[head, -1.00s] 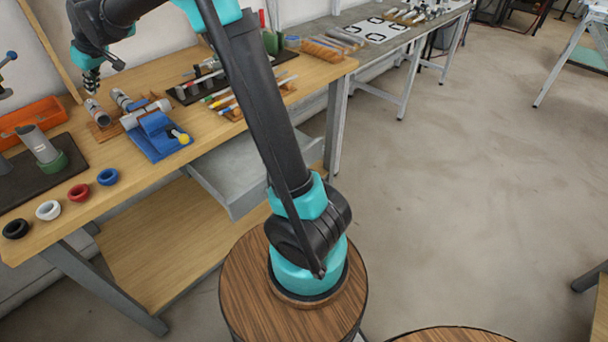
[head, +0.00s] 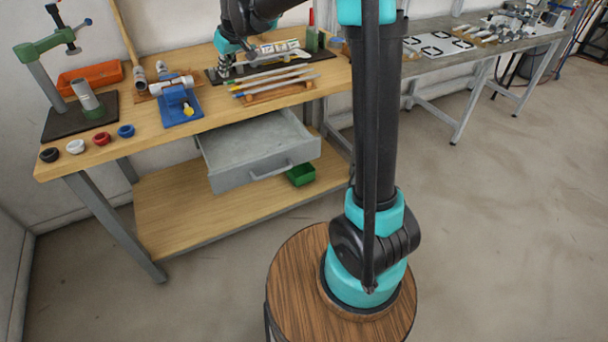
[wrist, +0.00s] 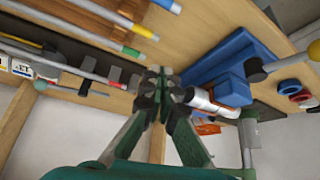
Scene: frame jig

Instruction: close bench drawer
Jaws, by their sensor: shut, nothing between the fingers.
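The grey bench drawer (head: 232,178) hangs open under the wooden bench top, pulled out toward the robot. Its bar handle (head: 270,172) is on the front face, and its tray looks empty. My gripper (head: 226,68) is above the back of the bench, near the dark tool rack, well above and behind the drawer. In the wrist view my gripper (wrist: 165,82) has its fingers together with nothing between them. The drawer does not show clearly in the wrist view.
A green bin (head: 300,175) sits on the lower shelf (head: 190,215). Floor before the bench is clear.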

